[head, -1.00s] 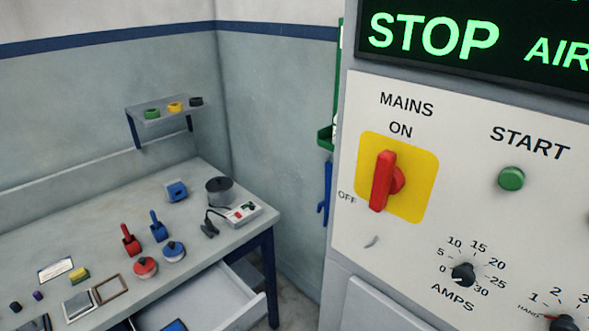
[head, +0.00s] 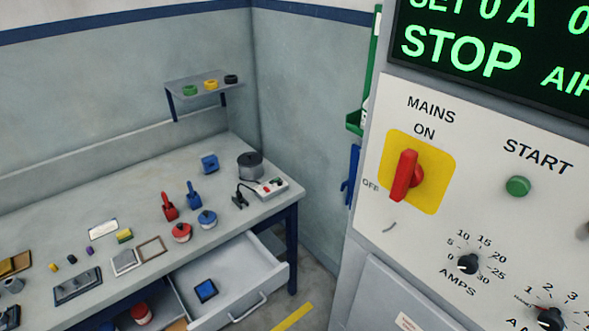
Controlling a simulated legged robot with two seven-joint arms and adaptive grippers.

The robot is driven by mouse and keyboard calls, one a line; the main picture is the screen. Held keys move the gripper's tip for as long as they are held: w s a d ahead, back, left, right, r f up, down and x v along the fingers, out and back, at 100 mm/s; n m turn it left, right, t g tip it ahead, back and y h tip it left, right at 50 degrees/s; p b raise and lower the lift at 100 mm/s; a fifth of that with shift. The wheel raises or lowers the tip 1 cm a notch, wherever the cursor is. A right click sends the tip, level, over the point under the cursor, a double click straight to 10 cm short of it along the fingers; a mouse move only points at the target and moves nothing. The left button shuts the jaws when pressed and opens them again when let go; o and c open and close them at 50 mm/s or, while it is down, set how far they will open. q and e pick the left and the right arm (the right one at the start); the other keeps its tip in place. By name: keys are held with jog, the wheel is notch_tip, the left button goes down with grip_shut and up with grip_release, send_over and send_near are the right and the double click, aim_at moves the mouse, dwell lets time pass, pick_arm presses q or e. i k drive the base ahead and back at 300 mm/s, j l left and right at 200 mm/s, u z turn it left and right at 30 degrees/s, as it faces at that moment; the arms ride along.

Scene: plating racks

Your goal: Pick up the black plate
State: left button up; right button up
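I cannot make out a thing that is clearly a black plate. A flat dark grey piece (head: 78,287) with small parts on it lies on the bench at lower left. A small dark square with a blue face (head: 205,290) lies in the open drawer (head: 262,265). Neither of my grippers shows in the head view.
The workbench (head: 110,200) holds red and blue tools, round pots, a dark lidded pot (head: 250,165) and a wired box (head: 268,188). A wall shelf (head: 205,86) holds tape rolls. A control cabinet (head: 480,200) with a red switch (head: 404,175) fills the right.

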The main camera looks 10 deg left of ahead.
aim_at(205, 291)
jog(key=j+u, duration=0.1)
jog(key=u, duration=0.3)
jog(key=j+u, duration=0.1)
jog(key=u, duration=0.25)
jog(key=i+u, duration=0.1)
jog(key=u, duration=0.3)
jog(key=k+j+z, duration=0.1)
jog(key=z, duration=0.25)
jog(key=k+j+z, duration=0.15)
jog(key=z, duration=0.2)
jog(key=j, duration=0.15)
